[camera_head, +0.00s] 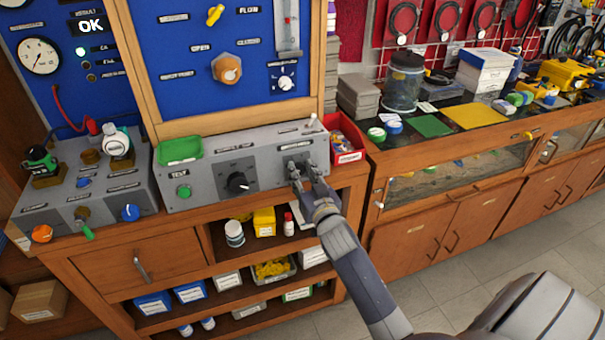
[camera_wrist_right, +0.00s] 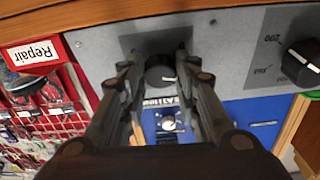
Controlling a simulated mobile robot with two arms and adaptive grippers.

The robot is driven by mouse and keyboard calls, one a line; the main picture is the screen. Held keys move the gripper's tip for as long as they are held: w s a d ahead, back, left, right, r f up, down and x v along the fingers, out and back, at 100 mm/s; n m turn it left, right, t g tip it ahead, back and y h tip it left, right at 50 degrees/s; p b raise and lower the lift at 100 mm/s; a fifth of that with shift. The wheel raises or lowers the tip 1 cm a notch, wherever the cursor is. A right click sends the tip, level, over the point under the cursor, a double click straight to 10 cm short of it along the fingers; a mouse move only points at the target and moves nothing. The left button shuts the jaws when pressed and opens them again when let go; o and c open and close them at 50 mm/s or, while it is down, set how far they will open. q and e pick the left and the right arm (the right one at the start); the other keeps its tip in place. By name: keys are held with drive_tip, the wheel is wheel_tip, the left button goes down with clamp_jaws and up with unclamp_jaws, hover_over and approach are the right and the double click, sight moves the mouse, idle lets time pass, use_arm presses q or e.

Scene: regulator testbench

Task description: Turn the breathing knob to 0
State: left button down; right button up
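A dark round knob (camera_wrist_right: 160,76) sits on the grey front panel (camera_head: 262,171); it shows in the right wrist view, between my right fingers. In the head view my right gripper covers this knob. My right gripper (camera_head: 302,174) is at the right end of the panel. In the right wrist view the gripper (camera_wrist_right: 156,62) has its fingers apart, one on each side of the knob, with gaps visible. A label beside the knob is partly hidden, and its setting cannot be read. My left gripper is not in view.
Another black knob (camera_head: 238,183) and a green button (camera_head: 184,191) are on the same panel. A green tray (camera_head: 180,150) rests on top. A white dial knob (camera_head: 285,83) is on the blue board above. A red bin (camera_head: 346,157) stands close to the right.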

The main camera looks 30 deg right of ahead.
drive_tip(key=shift+n+p, duration=0.3)
drive_tip(key=shift+n, duration=0.1)
drive_tip(key=shift+r+n+y+p, duration=0.1)
drive_tip(key=shift+n+y+p, duration=0.25)
drive_tip(key=shift+n, duration=0.35)
drive_tip(key=n+y+p, duration=0.1)
drive_tip(key=n+p, duration=0.1)
drive_tip(key=n, duration=0.2)
drive_tip(key=shift+d, duration=0.1)
drive_tip(key=n+y+p, duration=0.1)
drive_tip(key=n+p, duration=0.1)
drive_tip(key=n, duration=0.3)
drive_tip(key=shift+n+p, duration=0.3)
drive_tip(key=o, duration=1.1)
